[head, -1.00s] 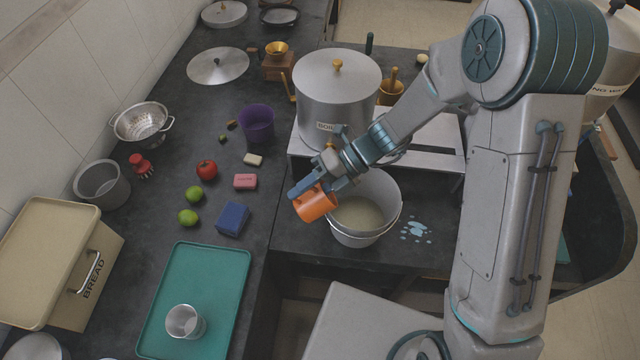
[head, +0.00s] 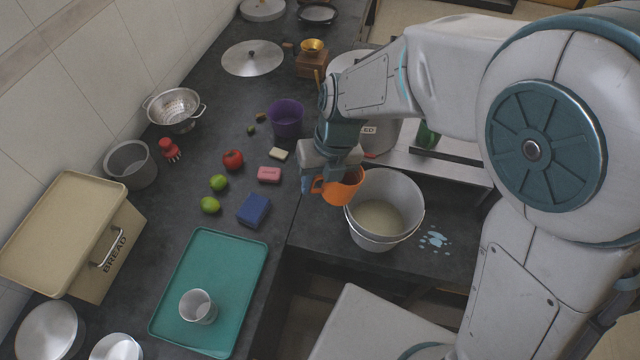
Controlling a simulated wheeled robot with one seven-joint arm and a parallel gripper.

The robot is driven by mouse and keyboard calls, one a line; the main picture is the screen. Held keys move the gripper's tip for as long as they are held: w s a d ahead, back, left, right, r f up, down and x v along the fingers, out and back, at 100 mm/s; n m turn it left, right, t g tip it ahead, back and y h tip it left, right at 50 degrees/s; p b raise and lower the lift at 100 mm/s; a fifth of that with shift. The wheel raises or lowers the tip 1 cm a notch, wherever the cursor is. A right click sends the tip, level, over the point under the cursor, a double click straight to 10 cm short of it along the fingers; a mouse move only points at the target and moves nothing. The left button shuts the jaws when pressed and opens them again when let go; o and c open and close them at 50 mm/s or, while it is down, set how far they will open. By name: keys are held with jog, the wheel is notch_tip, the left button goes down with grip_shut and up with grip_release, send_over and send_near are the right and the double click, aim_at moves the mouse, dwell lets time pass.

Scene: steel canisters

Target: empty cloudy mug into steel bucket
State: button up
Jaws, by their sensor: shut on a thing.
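My gripper (head: 324,178) is shut on the orange mug (head: 339,192), at the left rim of the steel bucket. The mug's handle points left and its dark opening shows toward the upper right. It looks tilted a little toward the bucket; I cannot make out what is inside it. The steel bucket (head: 372,243) stands on the dark counter with its mouth open upward. Pale cloudy liquid (head: 379,218) lies in its bottom. Whether the mug touches the bucket's rim is unclear.
A pale blue puddle (head: 433,239) lies right of the bucket. A big lidded pot (head: 384,135) behind is partly hidden by my arm. A teal tray (head: 190,331) holds a metal cup (head: 198,306). A blue sponge (head: 254,210) lies left of the mug.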

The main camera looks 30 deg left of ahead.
jog(key=shift+r, duration=0.15)
jog(key=shift+s+a+v, duration=0.1)
jog(key=shift+v, duration=0.65)
jog(key=shift+s+a+v, duration=0.1)
jog(key=shift+a+v, duration=0.05)
jog(key=shift+v, duration=0.55)
jog(key=shift+r, duration=0.1)
